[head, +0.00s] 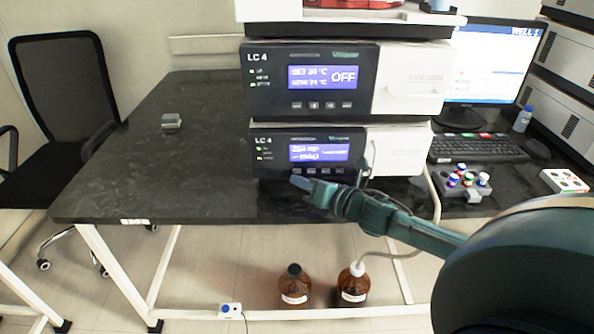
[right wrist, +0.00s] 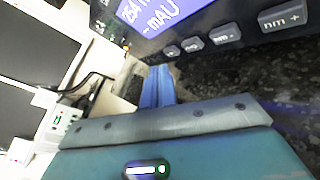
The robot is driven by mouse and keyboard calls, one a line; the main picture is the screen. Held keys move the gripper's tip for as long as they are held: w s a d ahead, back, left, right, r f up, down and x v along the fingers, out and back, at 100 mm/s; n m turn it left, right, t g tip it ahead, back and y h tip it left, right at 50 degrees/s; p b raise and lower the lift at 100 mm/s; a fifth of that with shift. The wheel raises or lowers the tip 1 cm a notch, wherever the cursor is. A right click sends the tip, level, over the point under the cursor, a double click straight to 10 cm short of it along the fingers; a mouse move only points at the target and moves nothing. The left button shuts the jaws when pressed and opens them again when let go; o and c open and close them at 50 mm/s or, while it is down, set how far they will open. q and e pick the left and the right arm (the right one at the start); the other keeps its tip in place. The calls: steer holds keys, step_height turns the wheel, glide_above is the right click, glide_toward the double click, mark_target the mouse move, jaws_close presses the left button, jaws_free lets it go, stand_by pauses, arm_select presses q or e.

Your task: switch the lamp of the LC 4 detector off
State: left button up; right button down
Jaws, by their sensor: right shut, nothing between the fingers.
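The LC 4 detector (head: 270,143) is the lower unit of the stack, with a dark front and a lit blue display (head: 319,152) reading 254 and mAU. Its display also shows in the right wrist view (right wrist: 150,14). A row of grey buttons (head: 325,171) runs under the display; in the right wrist view one (right wrist: 283,15) is marked nm +. My right gripper (head: 296,182) is shut and empty, just below the left end of that row. Its blue fingertips (right wrist: 158,74) point at the lower front; I cannot tell whether they touch it. My left gripper is out of view.
Another LC 4 unit (head: 262,85) reading OFF sits directly on top. A vial rack (head: 464,183), keyboard (head: 470,148) and monitor (head: 492,62) stand to the right. Brown bottles (head: 295,285) stand below the bench. The dark bench top (head: 150,140) at left is mostly clear.

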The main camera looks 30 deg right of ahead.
arm_select(q)
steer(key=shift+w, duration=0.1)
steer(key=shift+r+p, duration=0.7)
steer(key=shift+p, duration=0.05)
arm_select(e)
steer(key=shift+s+a, duration=0.4)
steer(key=shift+s, duration=0.3)
steer(key=shift+s+a, duration=0.45)
steer(key=shift+s, duration=0.25)
steer(key=shift+s+a, duration=0.4)
steer(key=shift+s, duration=0.3)
